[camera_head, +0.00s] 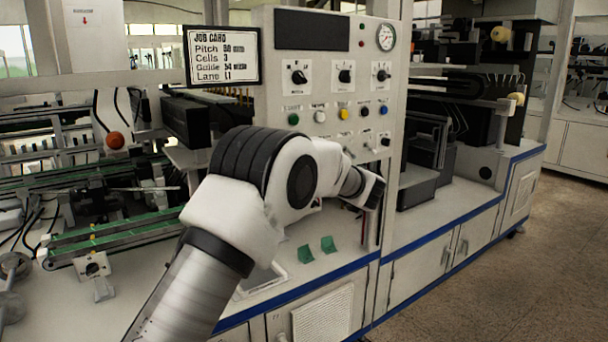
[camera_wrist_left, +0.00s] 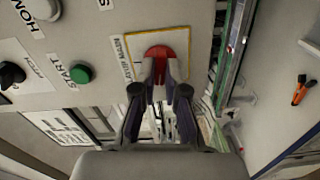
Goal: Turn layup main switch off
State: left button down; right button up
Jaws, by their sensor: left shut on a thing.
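The layup main switch shows in the left wrist view as a red rotary handle (camera_wrist_left: 166,51) on a yellow-bordered plate (camera_wrist_left: 138,38) lettered "Layup Main". My left gripper (camera_wrist_left: 161,76) is shut on this red handle, one finger on each side. The fingers cover part of the handle, so I cannot tell its exact position. In the head view my left gripper (camera_head: 366,188) is at the lower right of the grey control panel (camera_head: 282,75), and the red switch is hidden behind my arm and gripper. My right gripper is in neither view.
A green START button (camera_wrist_left: 81,73) and a black knob (camera_wrist_left: 12,74) sit left of the plate. Higher on the panel are knobs, coloured buttons and a gauge (camera_head: 386,37). A job card (camera_head: 222,56) stands left. Green pieces (camera_head: 306,254) lie on the bench below. An orange-black tool (camera_wrist_left: 299,90) lies right.

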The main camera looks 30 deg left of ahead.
pick_arm(q)
jog(key=shift+n+b, duration=0.7)
jog(key=shift+n, duration=0.2)
jog(key=c, duration=1.2)
grip_release()
jog(key=v, duration=1.2)
